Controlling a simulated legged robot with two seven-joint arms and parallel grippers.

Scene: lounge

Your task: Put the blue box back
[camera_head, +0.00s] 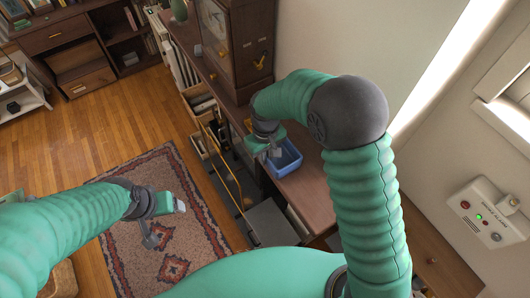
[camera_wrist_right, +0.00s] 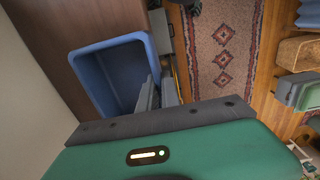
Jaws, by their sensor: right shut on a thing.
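The blue box (camera_head: 287,165) is an open-topped bin at the cabinet's brown top, just right of my right gripper (camera_head: 274,152) in the head view. In the right wrist view the blue box (camera_wrist_right: 107,72) shows its empty inside. The grey fingers of my right gripper (camera_wrist_right: 158,92) are shut on its near right wall. I cannot tell whether the box rests on the wood or hangs just above it. My left gripper (camera_head: 167,222) is open and empty above the patterned rug, with its fingers spread apart.
The long brown cabinet top (camera_head: 306,197) runs along the wall, with a tall wooden clock-like case (camera_head: 238,45) farther back. Open drawers and shelves (camera_head: 203,105) lie left of it. The rug (camera_head: 165,262) and wooden floor are open. A wall alarm box (camera_head: 488,214) is at right.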

